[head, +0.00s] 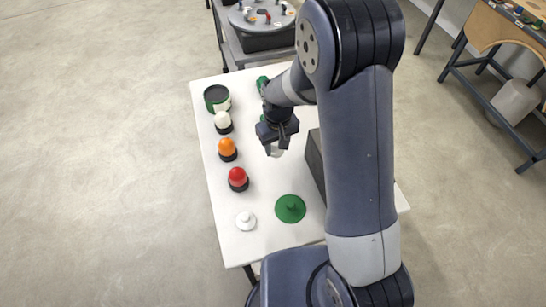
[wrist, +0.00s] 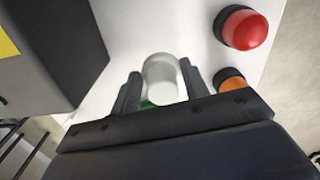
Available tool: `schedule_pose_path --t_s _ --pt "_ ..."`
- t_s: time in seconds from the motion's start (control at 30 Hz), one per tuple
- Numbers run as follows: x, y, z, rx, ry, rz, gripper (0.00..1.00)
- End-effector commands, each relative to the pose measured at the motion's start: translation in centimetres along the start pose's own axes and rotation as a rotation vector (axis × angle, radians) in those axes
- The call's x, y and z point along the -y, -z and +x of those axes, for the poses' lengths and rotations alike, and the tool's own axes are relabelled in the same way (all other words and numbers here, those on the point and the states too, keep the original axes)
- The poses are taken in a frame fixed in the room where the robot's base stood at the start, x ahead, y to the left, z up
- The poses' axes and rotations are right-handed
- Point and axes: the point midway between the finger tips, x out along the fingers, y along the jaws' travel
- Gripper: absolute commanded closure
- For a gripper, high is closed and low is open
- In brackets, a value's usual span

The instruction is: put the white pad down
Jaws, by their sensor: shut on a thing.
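My gripper (head: 277,146) is shut on a white, rounded piece, taken as the white pad (head: 277,152), and holds it above the white table (head: 262,180). In the wrist view the white pad (wrist: 161,75) sits between the two fingers of my gripper (wrist: 161,88). Its lower end is hidden by the gripper body, and a bit of green shows beside it. How high it is above the table I cannot tell. A separate white disc with a small knob (head: 246,221) lies at the table's near left.
A green disc with a knob (head: 290,209) lies near the front. Red (head: 237,177), orange (head: 227,147) and white (head: 222,119) domes and a green-black pot (head: 216,98) line the left side. A dark box (head: 315,160) stands right. Clear tabletop lies between.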

Motion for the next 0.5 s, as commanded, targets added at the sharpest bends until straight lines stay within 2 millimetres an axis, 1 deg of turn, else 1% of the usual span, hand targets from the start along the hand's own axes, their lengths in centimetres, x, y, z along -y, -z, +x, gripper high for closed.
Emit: schedule_pose_path --t_s 0.03,0.23,0.3,0.43,0.5 --pt "0.0 -0.1 1.1 0.003 0.000 0.000 0.75" --pt "0.0 -0.1 4.8 0.003 0.000 0.000 0.75" --pt "0.0 -0.1 5.6 0.002 0.000 0.000 0.75" --pt "0.0 -0.1 6.5 0.001 0.000 0.000 0.75" --pt "0.0 -0.1 7.3 0.002 0.000 0.000 0.75"
